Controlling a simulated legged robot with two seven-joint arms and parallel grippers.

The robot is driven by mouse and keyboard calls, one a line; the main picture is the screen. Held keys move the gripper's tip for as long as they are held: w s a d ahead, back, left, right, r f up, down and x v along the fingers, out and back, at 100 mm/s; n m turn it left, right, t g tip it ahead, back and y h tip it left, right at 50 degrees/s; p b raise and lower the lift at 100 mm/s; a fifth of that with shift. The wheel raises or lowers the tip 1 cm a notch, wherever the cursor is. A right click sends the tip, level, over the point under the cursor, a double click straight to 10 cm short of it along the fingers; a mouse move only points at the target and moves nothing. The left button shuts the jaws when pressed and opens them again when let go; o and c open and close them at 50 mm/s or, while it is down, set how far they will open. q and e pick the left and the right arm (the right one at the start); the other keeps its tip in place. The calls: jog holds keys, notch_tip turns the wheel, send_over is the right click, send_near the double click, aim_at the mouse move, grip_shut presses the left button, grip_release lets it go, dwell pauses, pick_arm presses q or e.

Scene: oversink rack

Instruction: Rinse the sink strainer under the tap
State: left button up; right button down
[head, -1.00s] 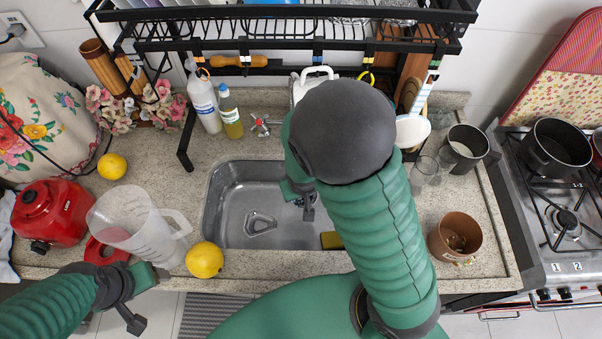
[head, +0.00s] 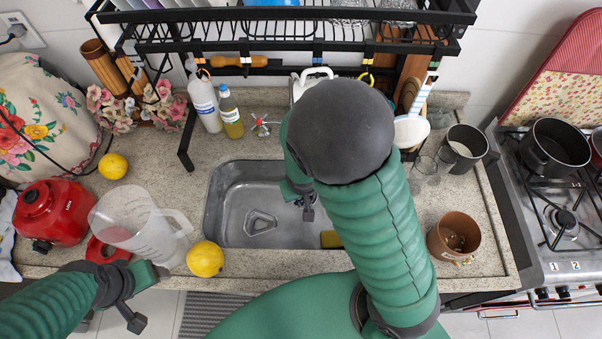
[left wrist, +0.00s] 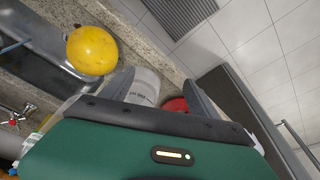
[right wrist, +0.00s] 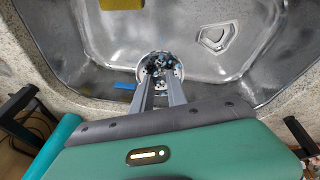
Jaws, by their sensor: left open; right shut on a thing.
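The sink strainer (right wrist: 160,68) is a small round metal cup with dark and bluish bits in it. My right gripper (right wrist: 160,96) is shut on it, low in the steel sink (right wrist: 115,50). In the head view my right arm hides most of the right gripper (head: 307,207) and the strainer. The red-centred tap handle (head: 262,124) is on the counter behind the sink; the spout is hidden behind my arm, and no running water shows. My left gripper (left wrist: 160,92) is open and empty, near the front counter edge by the clear jug (head: 140,225).
A yellow lemon (head: 205,259) lies at the sink's front left corner. A yellow sponge (head: 331,240) is in the sink. A brown pot with scraps (head: 454,236) and glasses (head: 425,170) stand right of the sink. A black dish rack (head: 290,45) spans above the back.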

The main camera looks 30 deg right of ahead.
jog(key=p+v, duration=0.6)
jog(key=v, duration=0.1)
jog(key=shift+s+a+f, duration=0.15)
jog(key=shift+s+f, duration=0.05)
jog(key=shift+s, duration=0.2)
